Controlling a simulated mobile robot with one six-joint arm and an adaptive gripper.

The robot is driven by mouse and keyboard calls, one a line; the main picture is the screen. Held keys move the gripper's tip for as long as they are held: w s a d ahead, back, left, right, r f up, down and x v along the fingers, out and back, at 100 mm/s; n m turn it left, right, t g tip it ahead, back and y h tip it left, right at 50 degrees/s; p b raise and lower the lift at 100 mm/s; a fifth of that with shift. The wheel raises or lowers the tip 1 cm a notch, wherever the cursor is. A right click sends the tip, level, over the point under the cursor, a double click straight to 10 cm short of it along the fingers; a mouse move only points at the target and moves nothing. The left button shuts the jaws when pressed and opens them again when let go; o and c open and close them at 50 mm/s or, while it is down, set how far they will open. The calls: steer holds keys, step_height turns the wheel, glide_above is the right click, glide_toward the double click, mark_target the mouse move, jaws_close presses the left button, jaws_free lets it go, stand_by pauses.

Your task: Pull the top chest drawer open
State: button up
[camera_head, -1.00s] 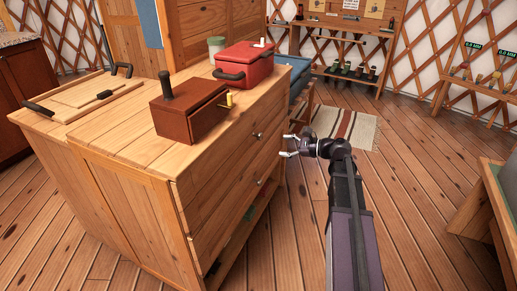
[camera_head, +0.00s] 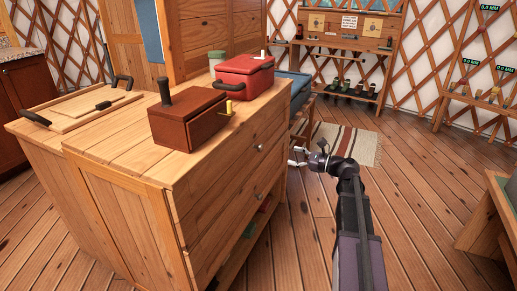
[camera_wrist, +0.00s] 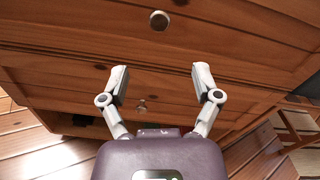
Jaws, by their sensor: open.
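The wooden chest (camera_head: 222,180) stands left of centre with its drawer fronts facing right. The top drawer (camera_head: 228,162) looks shut, and its small round metal knob (camera_head: 260,147) shows on its front. In the wrist view this knob (camera_wrist: 159,20) is near the top edge, beyond the fingertips. A lower drawer knob (camera_head: 259,196) also shows, and in the wrist view it sits between the fingers (camera_wrist: 141,106). My gripper (camera_head: 291,156) is open and empty in front of the chest, apart from the top knob. In the wrist view its two fingers (camera_wrist: 158,70) are spread.
A striped rug (camera_head: 345,143) lies behind my gripper. The floor to the right (camera_head: 420,190) is open.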

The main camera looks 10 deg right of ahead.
mark_target(262, 148)
steer(key=x, duration=1.3)
steer(key=shift+w+a, duration=0.15)
jaws_close()
steer(key=shift+a, duration=0.25)
steer(key=shift+d, duration=0.15)
